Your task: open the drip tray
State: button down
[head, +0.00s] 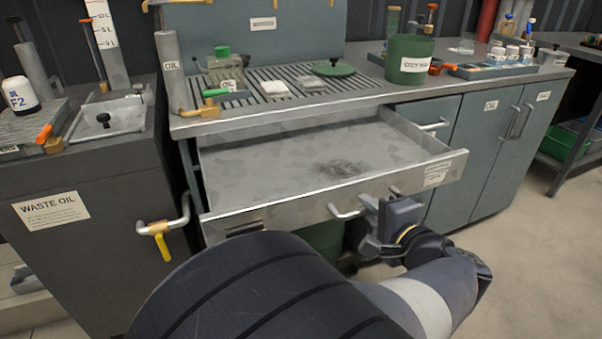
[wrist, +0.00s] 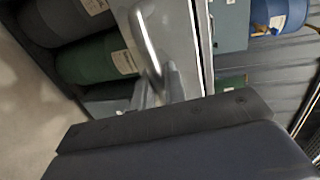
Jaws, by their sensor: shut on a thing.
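The drip tray (head: 290,165) is a wide, shallow grey metal drawer, pulled well out from under the slatted worktop. A dark stain lies on its floor. Its front (head: 285,210) carries a bar handle (head: 347,211) near the middle and a label at the right end. My gripper (head: 376,215) is at the tray front, at the right part of the handle, and is shut on it. In the wrist view the handle (wrist: 148,42) runs up from between the fingers (wrist: 158,88). The exact contact is partly hidden by my wrist.
A waste oil cabinet (head: 95,200) with a yellow-levered tap (head: 160,240) stands close on the left. Closed cupboard doors (head: 490,150) are on the right. Drums (wrist: 95,55) sit below the tray. The floor (head: 500,270) at right is clear.

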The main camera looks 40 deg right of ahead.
jog(key=shift+s, duration=0.1)
jog(key=c, duration=1.6)
grip_release()
jog(key=shift+o, duration=0.2)
jog(key=shift+s, duration=0.15)
jog(key=p+v, duration=0.2)
jog(key=v, duration=0.8)
jog(key=shift+s, duration=0.25)
jog(key=b+x, duration=0.2)
jog(key=x, duration=0.8)
jog(key=shift+w, duration=0.15)
